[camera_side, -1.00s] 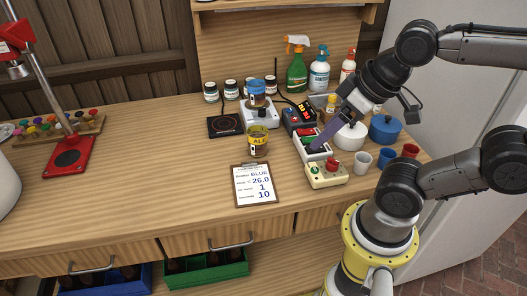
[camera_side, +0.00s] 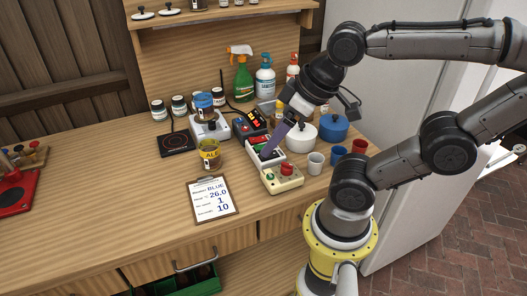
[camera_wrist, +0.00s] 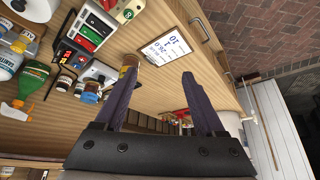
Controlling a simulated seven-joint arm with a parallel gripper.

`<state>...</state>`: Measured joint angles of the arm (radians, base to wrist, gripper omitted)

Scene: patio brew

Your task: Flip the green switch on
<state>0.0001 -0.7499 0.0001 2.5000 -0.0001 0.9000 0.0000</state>
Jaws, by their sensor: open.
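A white switch box (camera_side: 279,160) stands on the bench, right of the yellow-labelled jar. The switches lie left of the fingers there. I cannot tell whether a finger touches the box or which way the green switch is tipped.
A cream box with a red button (camera_side: 283,176) stands just in front. A clipboard (camera_side: 213,199), the yellow-labelled jar (camera_side: 209,155), a white pot (camera_side: 303,133), a blue pot (camera_side: 333,128) and cups (camera_side: 316,162) are close by. Bare bench lies to the left.

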